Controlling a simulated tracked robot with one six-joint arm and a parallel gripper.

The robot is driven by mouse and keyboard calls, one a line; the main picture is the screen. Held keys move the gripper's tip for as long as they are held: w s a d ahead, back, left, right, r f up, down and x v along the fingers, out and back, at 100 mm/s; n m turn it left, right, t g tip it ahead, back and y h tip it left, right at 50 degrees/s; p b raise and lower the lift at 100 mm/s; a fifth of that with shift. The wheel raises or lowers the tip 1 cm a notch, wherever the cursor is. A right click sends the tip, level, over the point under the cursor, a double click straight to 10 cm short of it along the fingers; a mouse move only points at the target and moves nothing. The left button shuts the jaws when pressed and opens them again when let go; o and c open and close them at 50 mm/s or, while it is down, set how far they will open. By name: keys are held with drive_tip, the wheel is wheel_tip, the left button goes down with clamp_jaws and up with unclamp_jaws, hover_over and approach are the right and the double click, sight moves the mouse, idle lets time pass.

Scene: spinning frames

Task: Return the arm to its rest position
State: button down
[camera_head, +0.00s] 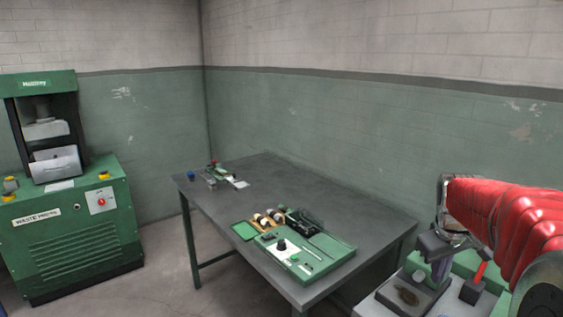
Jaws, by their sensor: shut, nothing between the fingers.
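My arm, with red ribbed sleeves, reaches in from the right edge and bends down at a metal wrist. My gripper (440,270) hangs below the wrist at the lower right, over a small bench. It is small in the picture; its fingers look shut with nothing between them. I cannot tell how close the fingertips are to the things beneath.
The bench (372,306) under my gripper holds a grey block with a dark patch and a red-handled part. A dark table (330,203) carries a green tray (343,257) and small parts. A green waste press (70,230) stands left. Walls close the back.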

drive_tip(key=s+a+m+t+y, duration=0.2)
drive_tip(key=s+a+t, duration=0.1)
drive_tip(key=s+a, duration=1.9)
drive_tip(key=shift+s+r, duration=0.15)
drive_tip(key=shift+r, duration=0.05)
idle(0.4)
